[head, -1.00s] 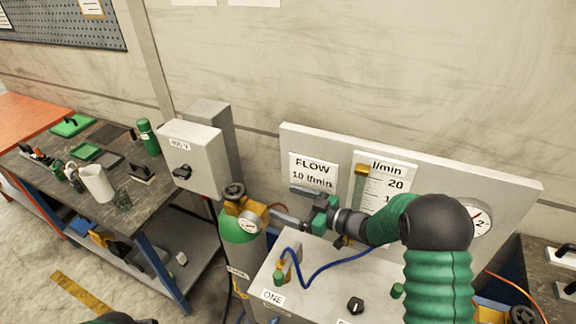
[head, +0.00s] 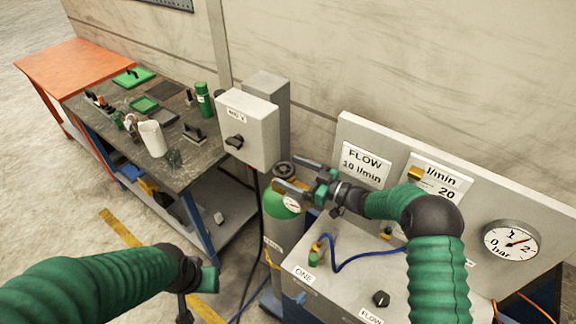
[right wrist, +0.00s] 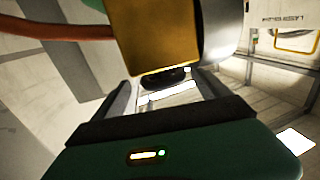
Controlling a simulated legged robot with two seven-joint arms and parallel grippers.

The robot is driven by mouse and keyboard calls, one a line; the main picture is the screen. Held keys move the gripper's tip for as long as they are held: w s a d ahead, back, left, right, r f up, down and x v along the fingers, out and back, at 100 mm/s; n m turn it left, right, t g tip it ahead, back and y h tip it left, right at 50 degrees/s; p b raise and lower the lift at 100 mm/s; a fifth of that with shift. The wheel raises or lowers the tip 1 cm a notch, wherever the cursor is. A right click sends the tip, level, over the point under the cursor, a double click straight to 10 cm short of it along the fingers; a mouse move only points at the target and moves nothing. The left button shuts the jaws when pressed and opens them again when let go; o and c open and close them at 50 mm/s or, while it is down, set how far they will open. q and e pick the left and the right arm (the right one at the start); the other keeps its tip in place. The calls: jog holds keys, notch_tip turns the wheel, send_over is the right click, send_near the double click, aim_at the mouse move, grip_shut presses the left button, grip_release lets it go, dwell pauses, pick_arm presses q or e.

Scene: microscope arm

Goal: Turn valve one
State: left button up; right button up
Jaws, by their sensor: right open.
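A green and grey gas cylinder (head: 275,228) stands left of the panel box, with a dark round handwheel (head: 284,168) and a small gauge (head: 292,205) at its top. A label reading ONE (head: 304,274) is on the box below a green fitting (head: 314,257). My right gripper (head: 285,173) is open, its fingers on either side of the cylinder top in the head view; contact cannot be told. In the right wrist view, a yellow block (right wrist: 155,35) and a dark round part (right wrist: 165,79) show beyond the open fingers. My left gripper (head: 198,290) is low at left, its jaws unclear.
A grey 400 V box (head: 249,128) with a dark knob is close behind the cylinder. A blue hose (head: 365,256) runs over the panel box, which has a black knob (head: 381,298). The bar gauge (head: 511,240) is at right. A cluttered workbench (head: 185,167) stands at left.

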jog(key=a, duration=0.3)
jog(key=shift+w+r, duration=0.1)
jog(key=shift+w, duration=0.25)
jog(key=shift+d, duration=0.7)
jog(key=c, duration=0.5)
jog(key=shift+d, duration=0.1)
jog(key=shift+c, duration=1.1)
jog(key=shift+a+r, duration=0.15)
jog(key=shift+a, duration=0.1)
jog(key=c, duration=0.7)
